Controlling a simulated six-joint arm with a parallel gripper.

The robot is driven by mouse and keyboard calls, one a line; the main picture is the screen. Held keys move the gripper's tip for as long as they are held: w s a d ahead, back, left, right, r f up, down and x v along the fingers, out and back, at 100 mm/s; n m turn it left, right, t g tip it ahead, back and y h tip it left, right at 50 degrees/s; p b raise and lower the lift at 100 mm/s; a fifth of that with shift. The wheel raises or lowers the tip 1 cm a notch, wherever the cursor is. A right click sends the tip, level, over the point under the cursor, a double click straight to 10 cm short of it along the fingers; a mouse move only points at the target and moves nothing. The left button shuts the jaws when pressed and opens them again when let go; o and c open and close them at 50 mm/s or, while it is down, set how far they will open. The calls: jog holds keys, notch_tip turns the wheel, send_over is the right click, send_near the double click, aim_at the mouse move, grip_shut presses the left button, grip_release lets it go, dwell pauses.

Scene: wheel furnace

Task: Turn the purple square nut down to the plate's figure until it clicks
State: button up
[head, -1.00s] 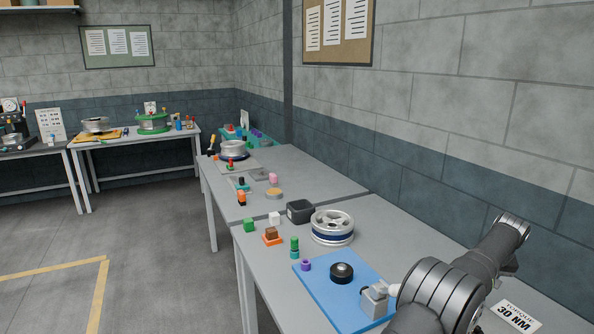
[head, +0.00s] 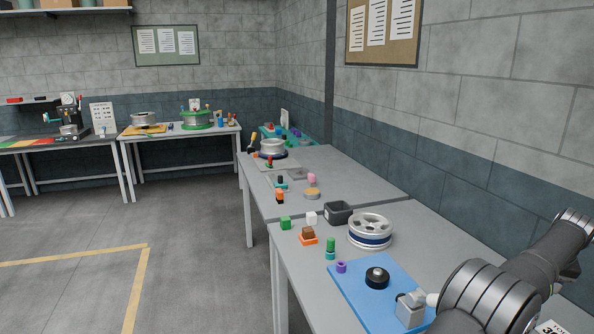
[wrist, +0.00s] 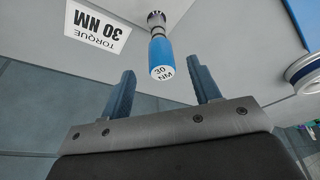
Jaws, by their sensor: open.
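A small purple piece with a dark hole (head: 341,267) sits at the left corner of the blue mat (head: 352,293) in the head view; its exact shape is too small to tell. In the wrist view, my gripper (wrist: 160,68) is open, with nothing between its fingers. A blue cylinder marked 30 NM (wrist: 160,52) shows beyond the fingertips. A white plate (wrist: 95,30) reads TORQUE 30 NM. A corner of this plate (head: 550,328) shows at the lower right of the head view. My fingers are not visible in the head view.
A black round piece (head: 377,278) and a grey block (head: 410,311) are on the mat. A silver wheel (head: 370,231), a dark bin (head: 338,212), and green (head: 330,246) and orange (head: 308,238) pieces stand behind. Floor to the left is clear.

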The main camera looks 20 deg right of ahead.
jog(key=v, duration=1.1)
jog(key=shift+r, duration=0.4)
jog(key=shift+a, duration=0.1)
jog(key=x, duration=1.7)
jog(key=shift+f, duration=0.35)
jog(key=shift+n, duration=0.6)
jog(key=shift+r, duration=0.1)
jog(key=shift+m, duration=0.3)
